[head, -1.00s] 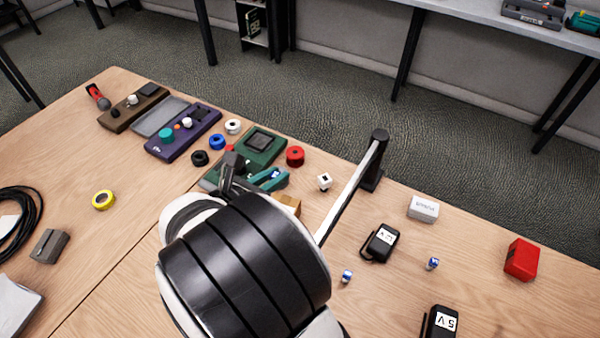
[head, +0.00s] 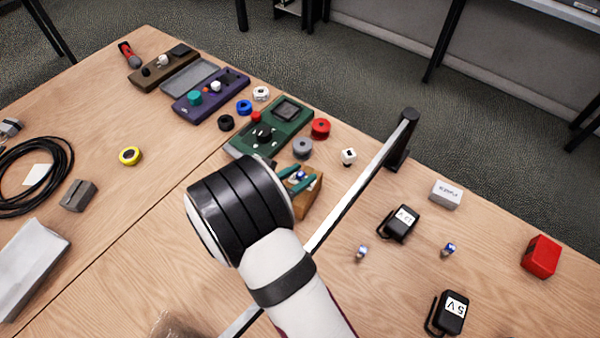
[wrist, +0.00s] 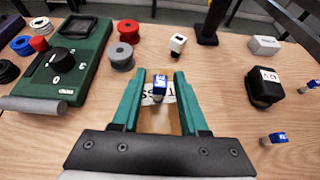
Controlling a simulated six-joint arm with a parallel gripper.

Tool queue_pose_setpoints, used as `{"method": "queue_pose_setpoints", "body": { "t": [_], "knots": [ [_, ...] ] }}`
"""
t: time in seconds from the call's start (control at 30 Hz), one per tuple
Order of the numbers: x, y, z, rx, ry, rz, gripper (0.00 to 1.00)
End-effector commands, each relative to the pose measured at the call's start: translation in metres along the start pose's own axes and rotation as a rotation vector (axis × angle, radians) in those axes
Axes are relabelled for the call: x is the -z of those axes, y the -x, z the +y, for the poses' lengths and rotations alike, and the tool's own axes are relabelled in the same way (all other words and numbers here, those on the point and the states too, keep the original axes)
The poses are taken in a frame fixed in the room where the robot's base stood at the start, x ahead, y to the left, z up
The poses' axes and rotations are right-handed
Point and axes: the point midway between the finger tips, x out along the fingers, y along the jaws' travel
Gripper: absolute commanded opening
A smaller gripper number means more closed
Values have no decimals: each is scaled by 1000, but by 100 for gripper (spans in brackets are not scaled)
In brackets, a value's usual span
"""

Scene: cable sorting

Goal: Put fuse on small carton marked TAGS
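A small blue-and-white fuse (wrist: 160,87) stands between my gripper's teal fingers, with a gap on each side of it. It appears to rest on the tan carton (wrist: 159,124), whose white label shows only in part between the fingers. In the head view the fuse (head: 301,175) shows between the fingertips, over the tan carton (head: 309,203). My gripper (head: 299,180) is open around the fuse. It also shows open in the wrist view (wrist: 160,78). The palm and fingers hide part of the carton.
Two similar blue-and-white pieces (head: 362,252) (head: 448,249) lie on the right. A black adapter (head: 400,223), white carton (head: 446,194) and red box (head: 541,256) are there too. A green device (head: 270,128) and spools (head: 320,128) lie behind. A rail on a black post (head: 402,140) runs alongside.

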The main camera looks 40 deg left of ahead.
Motion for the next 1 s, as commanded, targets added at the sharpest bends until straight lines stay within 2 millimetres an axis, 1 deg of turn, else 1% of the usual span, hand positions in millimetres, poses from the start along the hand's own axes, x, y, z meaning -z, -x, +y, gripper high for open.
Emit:
{"method": "queue_pose_setpoints", "body": {
  "t": [0.27,0.37,0.47,0.6,0.73,0.8,0.87,1.0],
  "knots": [
    [-1,0,0,0,0,0,49],
    [-3,7,1,-1,-1,0,49],
    [-3,27,2,-5,1,0,49],
    [-3,65,1,-6,1,0,49],
    [-3,97,1,-4,0,0,49],
    [-3,109,1,-3,0,-1,49],
    [-3,116,1,-1,1,0,49],
    [-3,122,0,1,0,0,49]
  ]
}}
